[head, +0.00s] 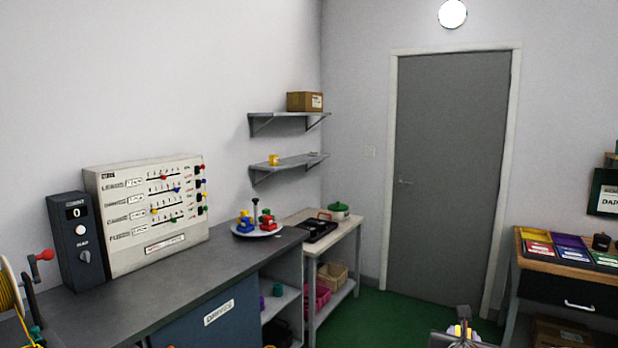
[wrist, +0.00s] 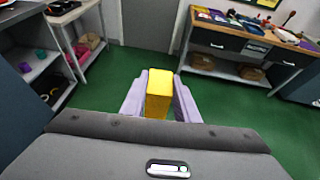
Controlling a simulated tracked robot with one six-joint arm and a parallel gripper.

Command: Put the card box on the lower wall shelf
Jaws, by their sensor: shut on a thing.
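My gripper (wrist: 159,88) is shut on a yellow box (wrist: 159,95), which stands between the two pale purple fingers in the wrist view. In the head view the gripper (head: 460,332) shows at the bottom edge, right of centre, with a little yellow between the fingers. I cannot tell whether this yellow box is the card box. The lower wall shelf (head: 290,163) is on the left wall near the corner, far from my gripper. It holds a yellow cup (head: 273,160) and a small grey item at its right end. A brown cardboard box (head: 304,102) sits on the upper wall shelf (head: 290,115).
A grey workbench (head: 190,275) with a control panel (head: 150,205) runs along the left wall. A small side table (head: 345,228) with a green pot (head: 339,210) stands below the shelves. Another bench (head: 560,262) is at right. Green floor lies open before the door (head: 450,180).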

